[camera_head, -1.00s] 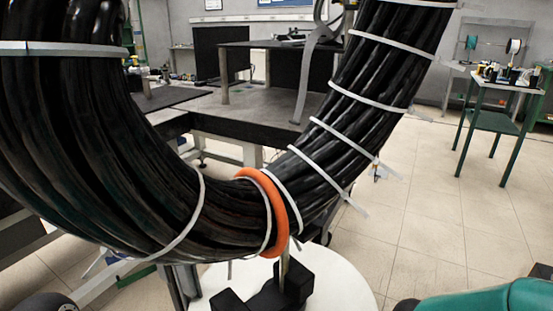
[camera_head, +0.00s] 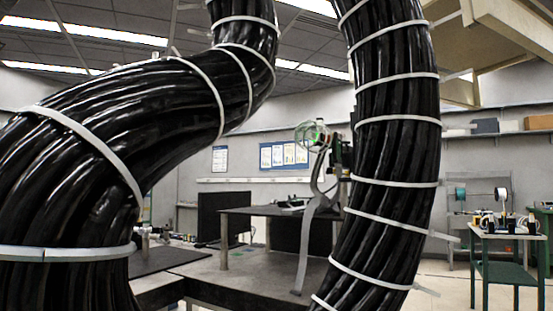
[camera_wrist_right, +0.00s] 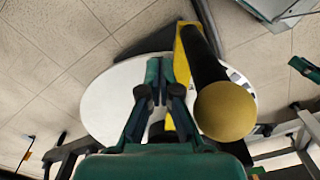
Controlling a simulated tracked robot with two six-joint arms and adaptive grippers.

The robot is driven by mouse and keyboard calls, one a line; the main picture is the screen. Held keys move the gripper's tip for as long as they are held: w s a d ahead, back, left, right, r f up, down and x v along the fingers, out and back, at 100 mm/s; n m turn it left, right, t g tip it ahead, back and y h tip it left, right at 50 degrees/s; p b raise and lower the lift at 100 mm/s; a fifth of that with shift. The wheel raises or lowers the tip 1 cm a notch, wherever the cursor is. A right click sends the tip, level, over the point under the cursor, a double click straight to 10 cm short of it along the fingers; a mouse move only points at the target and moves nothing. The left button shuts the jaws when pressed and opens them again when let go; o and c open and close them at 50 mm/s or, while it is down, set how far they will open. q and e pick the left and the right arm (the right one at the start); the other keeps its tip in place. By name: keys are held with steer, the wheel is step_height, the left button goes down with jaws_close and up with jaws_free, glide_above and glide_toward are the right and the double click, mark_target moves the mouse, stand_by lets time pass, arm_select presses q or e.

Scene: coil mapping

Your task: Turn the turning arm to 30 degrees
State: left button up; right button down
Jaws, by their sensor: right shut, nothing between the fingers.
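In the right wrist view, my right gripper (camera_wrist_right: 166,75) points at a white round disc (camera_wrist_right: 105,105) on the floor side of the picture. Its green fingers are shut with nothing between them. A black bar with a round yellow-tan end (camera_wrist_right: 225,110) lies just right of the fingers, and a yellow strip (camera_wrist_right: 185,65) runs beside it. I cannot tell for sure whether this bar is the turning arm, or whether the fingers touch it. In the head view, a thick black cable coil (camera_head: 110,130) with white ties fills the front. My left gripper is not in view.
Behind the coil in the head view stand a dark workbench (camera_head: 200,275) and a raised shelf table (camera_head: 260,211). A green table (camera_head: 505,270) stands at the right. The wrist view shows tiled floor (camera_wrist_right: 45,60) left of the disc.

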steer(key=shift+a, duration=0.1)
stand_by(0.3)
steer(key=shift+s+a+b, duration=0.3)
steer(key=shift+a, duration=0.25)
steer(key=shift+s+a+b, duration=0.25)
steer(key=shift+s+a, duration=0.05)
steer(key=shift+a, duration=0.3)
steer(key=shift+s+a+b, duration=0.25)
steer(key=shift+s+a, duration=0.05)
steer(key=shift+a, duration=0.25)
steer(key=shift+s+a+b, duration=0.2)
steer(key=shift+s+a, duration=0.05)
steer(key=shift+a, duration=0.4)
steer(key=shift+s+a+b, duration=0.25)
steer(key=shift+a, duration=0.3)
steer(key=shift+s+a+b, duration=0.2)
steer(key=shift+a, duration=0.45)
